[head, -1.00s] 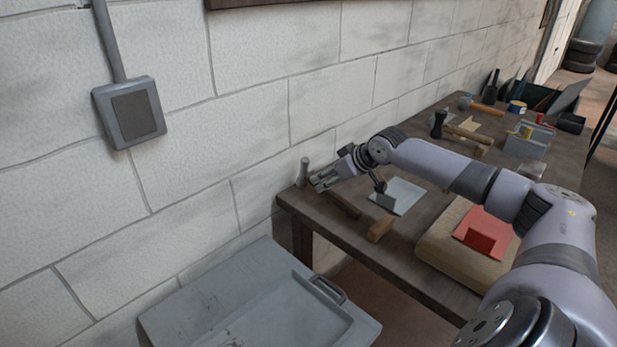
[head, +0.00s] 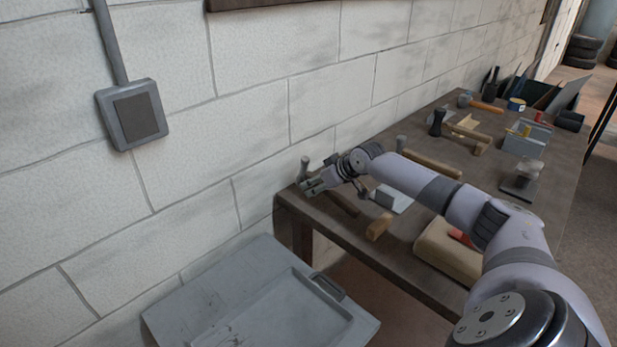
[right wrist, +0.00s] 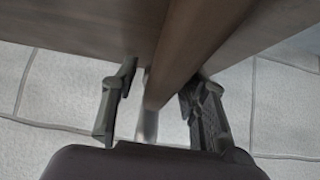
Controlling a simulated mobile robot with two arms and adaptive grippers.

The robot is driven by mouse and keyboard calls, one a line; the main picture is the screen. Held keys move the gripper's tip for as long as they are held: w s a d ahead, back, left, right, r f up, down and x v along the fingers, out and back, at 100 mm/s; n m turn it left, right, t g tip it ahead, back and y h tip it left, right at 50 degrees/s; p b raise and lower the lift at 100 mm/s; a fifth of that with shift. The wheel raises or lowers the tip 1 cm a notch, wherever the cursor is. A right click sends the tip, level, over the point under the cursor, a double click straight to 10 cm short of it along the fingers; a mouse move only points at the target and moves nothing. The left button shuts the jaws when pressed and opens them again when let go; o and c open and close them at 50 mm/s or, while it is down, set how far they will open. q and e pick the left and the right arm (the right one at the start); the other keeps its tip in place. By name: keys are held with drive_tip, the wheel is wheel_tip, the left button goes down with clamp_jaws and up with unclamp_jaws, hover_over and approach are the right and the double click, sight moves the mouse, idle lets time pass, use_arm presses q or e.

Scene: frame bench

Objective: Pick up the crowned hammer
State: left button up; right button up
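A hammer with a grey upright head (head: 304,168) and a brown wooden handle (head: 345,204) lies at the bench's near left corner by the wall. I cannot tell from its look whether it is the crowned one. My right gripper (head: 314,187) is open at this hammer, close to its head. In the right wrist view the open fingers (right wrist: 158,112) stand on either side of the brown handle (right wrist: 182,45) and a grey metal part (right wrist: 147,122). Contact is not clear. My left gripper is out of view.
Another hammer with a long wooden handle (head: 432,165) lies behind my right arm. A black-headed mallet (head: 437,122) and an orange-handled hammer (head: 487,107) lie farther back. A wooden block (head: 379,227) and beige pad (head: 447,251) are near the front edge. The wall is close on the left.

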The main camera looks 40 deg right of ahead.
clamp_jaws()
drive_tip(key=shift+r, duration=0.1)
idle(0.6)
